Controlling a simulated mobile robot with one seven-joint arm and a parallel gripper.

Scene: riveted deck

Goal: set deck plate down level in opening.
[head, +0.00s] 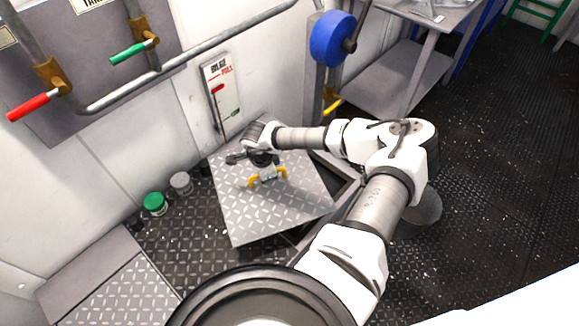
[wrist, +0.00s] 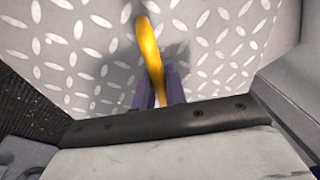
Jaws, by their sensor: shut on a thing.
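The deck plate (head: 240,215) is a light grey, diamond-tread square with a yellow handle (head: 282,177) near its middle. My gripper (head: 266,172) is shut on this handle, and the wrist view shows the yellow handle (wrist: 149,45) between my dark fingers (wrist: 160,88). The plate covers most of the opening (head: 345,192), whose grey rim and dark gap show along the plate's right and lower right sides. The plate looks turned relative to that rim. Its far edge is partly hidden by my arm, and I cannot tell its exact height or tilt.
A green-lidded jar (head: 155,204) and a grey-lidded jar (head: 181,183) stand left of the plate by the wall. A bilge gauge sign (head: 221,98) hangs behind it. Another tread plate (head: 130,290) lies at lower left. A grey workbench (head: 410,75) stands at back right; dark floor is clear at right.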

